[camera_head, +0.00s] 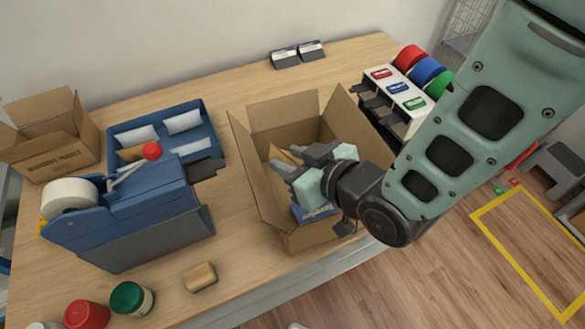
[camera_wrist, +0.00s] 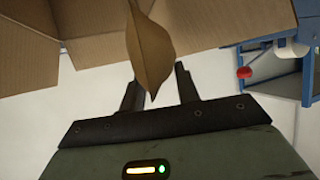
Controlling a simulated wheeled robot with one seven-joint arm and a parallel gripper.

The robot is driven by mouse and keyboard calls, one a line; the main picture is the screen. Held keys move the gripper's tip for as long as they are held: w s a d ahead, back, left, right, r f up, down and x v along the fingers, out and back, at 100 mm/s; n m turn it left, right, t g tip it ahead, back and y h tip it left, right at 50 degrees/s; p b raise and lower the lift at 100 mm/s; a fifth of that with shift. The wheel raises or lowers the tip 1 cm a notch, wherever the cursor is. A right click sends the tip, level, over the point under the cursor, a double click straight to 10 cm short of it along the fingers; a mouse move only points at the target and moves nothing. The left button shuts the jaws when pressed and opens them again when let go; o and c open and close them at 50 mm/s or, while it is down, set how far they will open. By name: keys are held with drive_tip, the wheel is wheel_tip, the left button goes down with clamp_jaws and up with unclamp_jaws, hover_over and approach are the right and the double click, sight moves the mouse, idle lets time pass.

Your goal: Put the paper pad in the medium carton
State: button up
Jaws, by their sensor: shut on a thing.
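The medium carton (camera_head: 302,238) stands open on the counter with its flaps spread; its walls also show in the wrist view (camera_wrist: 90,52). My gripper (camera_head: 284,157) is over the carton's opening, its fingers pointing left in the head view. It is shut on the brown paper pad (camera_wrist: 150,40), which hangs crumpled between the fingers in the wrist view. In the head view only a little brown paper (camera_head: 282,155) shows by the fingers. My gripper and wrist hide much of the carton's inside. I cannot tell whether the pad touches the carton.
A blue item (camera_head: 316,214) lies in the carton's front part. A blue tape dispenser (camera_head: 130,215), a blue tray (camera_head: 205,140) with white packets and a smaller carton (camera_head: 52,150) stand left. A rack (camera_head: 398,98) with coloured rolls stands right. Jars (camera_head: 131,298) sit at the front left.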

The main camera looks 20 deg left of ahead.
drive_tip(key=shift+f+p, duration=0.65)
drive_tip(key=shift+f, duration=1.55)
drive_tip(key=shift+f+b, duration=0.25)
drive_tip(key=shift+b, duration=0.1)
drive_tip(key=o, duration=0.9)
drive_tip(key=shift+r, duration=0.1)
drive_tip(key=shift+o, duration=0.2)
drive_tip(key=shift+r, duration=0.1)
